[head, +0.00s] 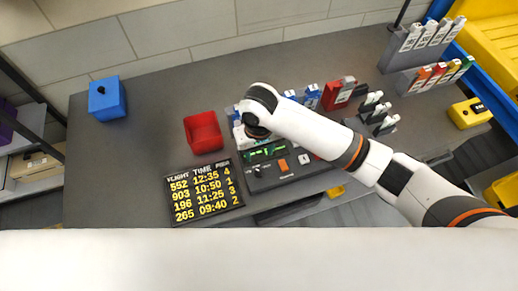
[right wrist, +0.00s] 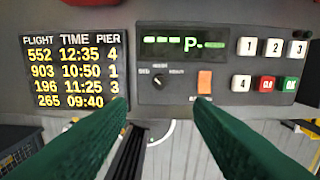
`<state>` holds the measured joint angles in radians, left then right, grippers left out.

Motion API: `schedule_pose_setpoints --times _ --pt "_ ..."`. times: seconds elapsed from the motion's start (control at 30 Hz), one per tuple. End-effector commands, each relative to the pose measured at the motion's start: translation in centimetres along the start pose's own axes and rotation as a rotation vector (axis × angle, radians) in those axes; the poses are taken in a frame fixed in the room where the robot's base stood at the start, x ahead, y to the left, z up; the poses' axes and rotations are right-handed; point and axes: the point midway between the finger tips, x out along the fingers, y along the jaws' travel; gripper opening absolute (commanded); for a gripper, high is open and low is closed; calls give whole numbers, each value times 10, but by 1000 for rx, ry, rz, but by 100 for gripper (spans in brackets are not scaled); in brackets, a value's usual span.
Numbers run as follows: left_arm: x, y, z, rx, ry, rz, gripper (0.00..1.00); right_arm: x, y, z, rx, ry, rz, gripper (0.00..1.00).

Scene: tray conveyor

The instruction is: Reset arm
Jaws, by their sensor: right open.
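My right arm comes in from the right in the head view, and its wrist hangs over the control panel (head: 284,173). The gripper itself is mostly hidden under the wrist there. In the right wrist view my right gripper (right wrist: 163,102) shows two green fingers, apart with nothing between them. The control panel (right wrist: 172,80) is in front of them, with a green-lit display (right wrist: 184,43), a dark knob (right wrist: 159,81), an orange switch (right wrist: 204,82) and white, red and green buttons. The right fingertip appears just below the orange switch; contact cannot be told. My left gripper is in neither view.
A flight board (head: 203,191) lies left of the panel on the grey table (head: 130,160). A red bin (head: 203,132) and blue box (head: 107,98) stand behind it. Tag racks (head: 418,50) and a yellow box (head: 469,113) are at right. The table's left part is mostly clear.

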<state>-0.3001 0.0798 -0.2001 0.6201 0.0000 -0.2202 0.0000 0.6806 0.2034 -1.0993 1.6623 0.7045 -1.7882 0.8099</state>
Motion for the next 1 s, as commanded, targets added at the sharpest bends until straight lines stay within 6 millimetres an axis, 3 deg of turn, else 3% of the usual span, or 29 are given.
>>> schedule_pose_setpoints --times 0.6,0.83,1.0 --pt "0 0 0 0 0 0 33 1 5 -4 -9 -7 25 47" --pt "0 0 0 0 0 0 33 4 28 -42 -46 -113 227 47" --pt "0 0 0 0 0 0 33 3 0 -79 15 -246 285 47"
